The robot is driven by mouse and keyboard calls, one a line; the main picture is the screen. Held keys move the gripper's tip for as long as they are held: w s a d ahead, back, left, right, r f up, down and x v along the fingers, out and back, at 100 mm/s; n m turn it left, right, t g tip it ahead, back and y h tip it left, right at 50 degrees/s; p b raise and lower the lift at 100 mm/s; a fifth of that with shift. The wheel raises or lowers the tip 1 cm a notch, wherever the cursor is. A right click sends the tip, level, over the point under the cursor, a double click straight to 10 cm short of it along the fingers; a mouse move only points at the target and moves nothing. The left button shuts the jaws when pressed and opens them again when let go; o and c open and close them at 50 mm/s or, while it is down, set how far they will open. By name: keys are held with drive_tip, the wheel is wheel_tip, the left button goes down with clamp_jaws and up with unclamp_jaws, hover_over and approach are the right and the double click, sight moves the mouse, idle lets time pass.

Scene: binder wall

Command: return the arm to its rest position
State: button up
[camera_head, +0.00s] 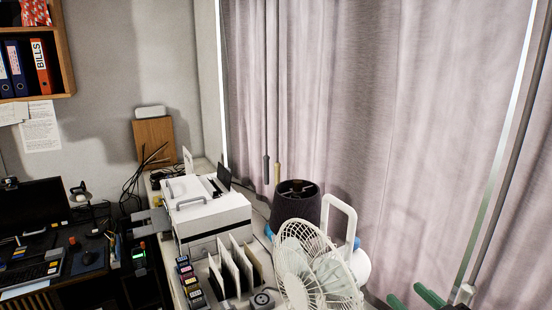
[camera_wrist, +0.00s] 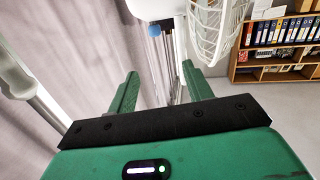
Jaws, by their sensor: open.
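My gripper (camera_wrist: 161,70) shows in the wrist view with its two green fingers spread wide apart. Nothing is between the fingertips but a view of the curtain and a rail behind. In the head view only the green finger ends of my gripper (camera_head: 411,293) show, at the bottom right edge, in front of the curtain. The rest of my arm is out of the head view.
A white fan (camera_head: 312,268) stands just left of my fingers, and its cage (camera_wrist: 212,32) is close beyond them in the wrist view. A dark lampshade (camera_head: 296,207), a white printer (camera_head: 205,212) and a curtain (camera_head: 420,130) are nearby. A binder shelf (camera_wrist: 262,58) stands farther off.

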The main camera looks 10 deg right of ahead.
drive_tip(key=s+a+r+m+t+h, duration=0.1)
drive_tip(key=s+a+r+t, duration=0.15)
drive_tip(key=a+r, duration=0.85)
drive_tip(key=s+a+r+t+h, duration=0.2)
drive_tip(key=s+a+r, duration=0.1)
drive_tip(key=a+r, duration=0.75)
drive_tip(key=s+a+r+m+t, duration=0.1)
drive_tip(key=s+a+r+t, duration=0.3)
drive_tip(key=s+a, duration=0.45)
drive_tip(key=s+r+m+p, duration=0.1)
drive_tip(key=s+r+p, duration=0.2)
drive_tip(key=r+p, duration=0.9)
wheel_tip(320, 180, up, 3)
drive_tip(key=shift+r+h+p, duration=0.1)
drive_tip(key=shift+h+p, duration=0.2)
drive_tip(key=shift+p, duration=0.1)
